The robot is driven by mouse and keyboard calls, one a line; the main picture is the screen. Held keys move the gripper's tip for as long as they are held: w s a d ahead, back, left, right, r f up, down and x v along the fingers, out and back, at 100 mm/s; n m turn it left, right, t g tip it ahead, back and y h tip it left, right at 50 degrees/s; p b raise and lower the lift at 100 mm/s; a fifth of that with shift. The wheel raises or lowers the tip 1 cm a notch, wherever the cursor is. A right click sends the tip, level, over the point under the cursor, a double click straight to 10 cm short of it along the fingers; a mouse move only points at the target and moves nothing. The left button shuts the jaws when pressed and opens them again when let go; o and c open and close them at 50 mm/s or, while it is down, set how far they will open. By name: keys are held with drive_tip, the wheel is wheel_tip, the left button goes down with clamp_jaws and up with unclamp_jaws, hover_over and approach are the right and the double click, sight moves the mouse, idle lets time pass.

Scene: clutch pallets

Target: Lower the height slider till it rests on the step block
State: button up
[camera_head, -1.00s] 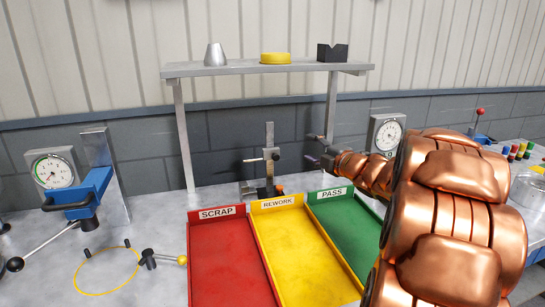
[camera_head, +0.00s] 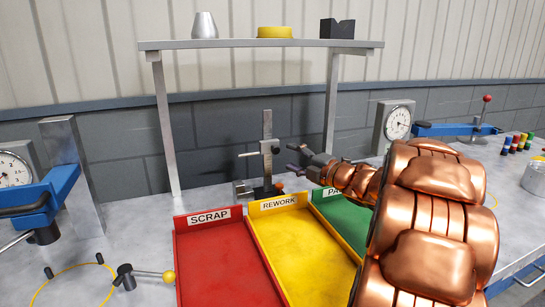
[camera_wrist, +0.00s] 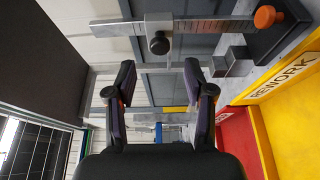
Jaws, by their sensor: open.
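The height gauge stands behind the trays, with an upright steel column (camera_head: 267,125) on a dark base. Its height slider (camera_head: 270,147) sits partway up the column, with a thin arm pointing left. The low grey step block (camera_head: 241,189) is beside the base, well below that arm. My gripper (camera_head: 294,157) is open and empty, just right of the slider and apart from it. In the wrist view the column lies sideways across the top; the slider's black knob (camera_wrist: 160,44) is ahead, between the lines of my open fingers (camera_wrist: 159,76). The step block (camera_wrist: 235,60) shows right.
Red SCRAP (camera_head: 222,260), yellow REWORK (camera_head: 300,245) and green PASS (camera_head: 340,215) trays lie in front of the gauge. A shelf (camera_head: 260,44) on posts spans above it. An orange knob (camera_wrist: 268,17) is on the gauge base. A dial gauge (camera_head: 396,125) stands right.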

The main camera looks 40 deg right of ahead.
sight(277, 151)
drive_tip(key=shift+w+a+p, duration=0.2)
drive_tip(key=shift+w, duration=1.05)
drive_tip(key=shift+w+a+p, duration=0.15)
drive_tip(key=shift+w+p, duration=0.1)
drive_tip(key=shift+w, duration=1.05)
drive_tip(key=shift+w+a+p, duration=0.2)
drive_tip(key=shift+w, duration=1.05)
drive_tip(key=shift+c, duration=0.2)
clamp_jaws()
